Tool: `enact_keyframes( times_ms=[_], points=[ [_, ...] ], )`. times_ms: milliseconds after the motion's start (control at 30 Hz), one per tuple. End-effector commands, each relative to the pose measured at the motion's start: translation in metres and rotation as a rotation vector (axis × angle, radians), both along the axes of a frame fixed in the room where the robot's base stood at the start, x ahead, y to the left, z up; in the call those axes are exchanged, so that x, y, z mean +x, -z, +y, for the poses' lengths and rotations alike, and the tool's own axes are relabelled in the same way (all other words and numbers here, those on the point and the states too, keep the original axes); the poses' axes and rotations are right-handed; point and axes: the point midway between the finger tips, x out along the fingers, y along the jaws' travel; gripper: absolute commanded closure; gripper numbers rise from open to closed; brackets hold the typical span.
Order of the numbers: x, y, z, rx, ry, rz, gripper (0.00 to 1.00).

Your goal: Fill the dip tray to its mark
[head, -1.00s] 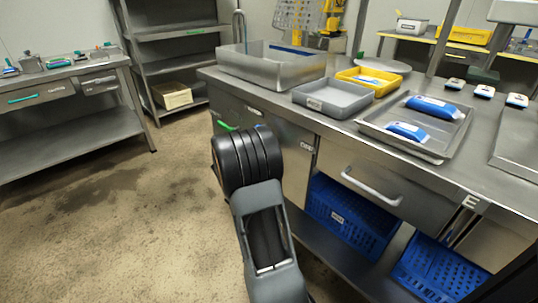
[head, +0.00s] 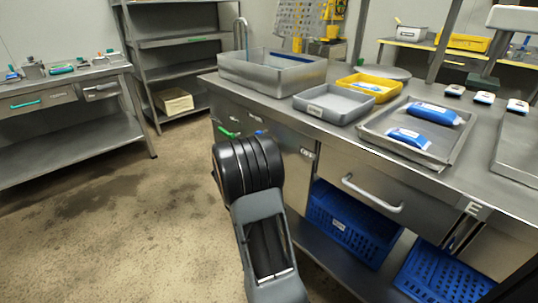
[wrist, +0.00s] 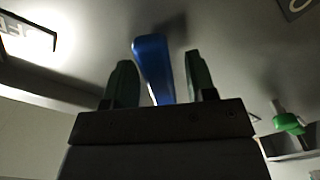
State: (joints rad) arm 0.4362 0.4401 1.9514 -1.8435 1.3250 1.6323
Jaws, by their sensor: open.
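In the wrist view my gripper (wrist: 163,85) is open, with a green finger on each side of a blue lever (wrist: 153,68). I cannot tell whether either finger touches it. In the head view a bit of blue (head: 260,131) shows past my black wrist joint, which hides my fingers. A green lever (head: 228,132) is left of it on the cabinet front; a green fitting (wrist: 290,123) shows at the right of the wrist view. A deep steel basin (head: 262,76) stands on the counter by a curved spout (head: 241,28). No fill mark or water is discernible.
The counter holds a grey tray (head: 325,109), a yellow tray (head: 385,94) and a steel tray (head: 372,133) with blue packs. A drawer handle (head: 372,196) juts from the front. Blue crates (head: 348,222) stand below. The floor at left is clear.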

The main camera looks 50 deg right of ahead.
Motion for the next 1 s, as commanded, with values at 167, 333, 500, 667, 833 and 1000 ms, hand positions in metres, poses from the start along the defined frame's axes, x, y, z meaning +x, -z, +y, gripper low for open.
enact_keyframes(
  times_ms=[167, 333, 500, 667, 833, 1000],
  points=[
    [0.002, -0.001, 0.017, 0.001, -0.005, 0.001, 0.49],
    [0.005, -0.002, 0.052, 0.001, -0.006, 0.001, 0.49],
    [0.007, -0.002, 0.086, 0.0, -0.006, 0.0, 0.49],
    [0.009, -0.001, 0.112, 0.0, -0.004, 0.001, 0.49],
    [0.01, -0.001, 0.129, 0.001, -0.002, 0.0, 0.49],
    [0.01, 0.0, 0.137, -0.001, -0.001, 0.0, 0.49]
  ],
)
